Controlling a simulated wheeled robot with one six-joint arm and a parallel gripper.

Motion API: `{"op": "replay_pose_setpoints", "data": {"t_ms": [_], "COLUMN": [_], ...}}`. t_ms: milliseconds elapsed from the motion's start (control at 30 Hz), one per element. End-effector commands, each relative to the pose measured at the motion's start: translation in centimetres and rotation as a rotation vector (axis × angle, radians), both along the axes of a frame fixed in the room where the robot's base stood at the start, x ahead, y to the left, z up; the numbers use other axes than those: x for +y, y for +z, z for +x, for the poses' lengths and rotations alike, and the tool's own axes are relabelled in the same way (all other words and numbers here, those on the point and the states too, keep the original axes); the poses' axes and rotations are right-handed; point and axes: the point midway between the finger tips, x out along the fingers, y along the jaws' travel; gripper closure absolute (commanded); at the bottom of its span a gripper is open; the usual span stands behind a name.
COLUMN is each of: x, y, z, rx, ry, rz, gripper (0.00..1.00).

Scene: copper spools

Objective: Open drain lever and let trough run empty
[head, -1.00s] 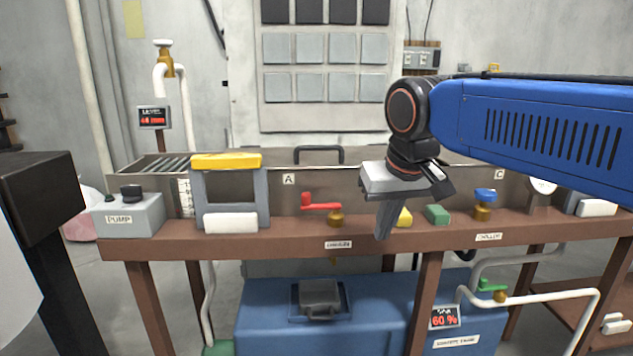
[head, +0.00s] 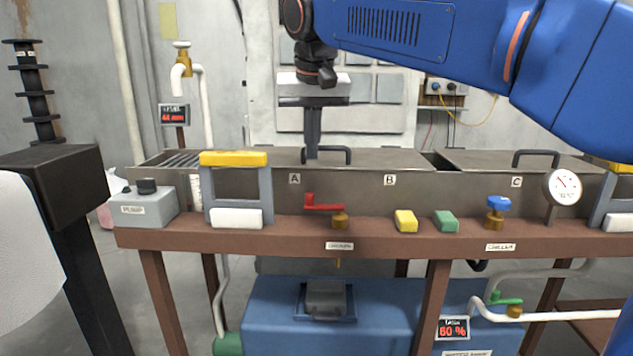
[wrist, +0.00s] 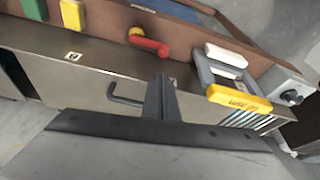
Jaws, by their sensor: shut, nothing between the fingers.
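The red drain lever (head: 323,205) sits on a brass valve (head: 340,221) at the front of the trough, above a label on the bench edge. Its handle points left, along the trough wall. The lever also shows in the wrist view (wrist: 150,45). The grey metal trough (head: 350,190) runs along the bench, with a black lid handle (head: 340,150) on top. My gripper (head: 312,155) points down over the trough lid, close to that handle, above and behind the lever. Its fingers are shut and empty. I cannot see the liquid inside the trough.
A yellow-topped grey frame (head: 236,160) stands left of the lever. A yellow block (head: 405,221) and green block (head: 446,221) lie to the right, then a blue-handled valve (head: 497,206) and a gauge (head: 563,187). A pump box (head: 147,207) is at the left end.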

Motion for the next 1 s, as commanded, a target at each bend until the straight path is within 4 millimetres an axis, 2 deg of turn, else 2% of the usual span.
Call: {"op": "replay_pose_setpoints", "data": {"t_ms": [133, 567, 667, 1000], "x": [0.7, 0.7, 0.7, 0.9], "y": [0.2, -0.4, -1.4, -6.6], "z": [0.1, 0.3, 0.7, 2.5], "rx": [0.001, 0.002, 0.002, 0.002], "ry": [0.001, 0.0, 0.0, 0.0], "rz": [0.0, -0.001, -0.001, -0.001], "gripper": [1.0, 1.0, 1.0, 1.0]}}
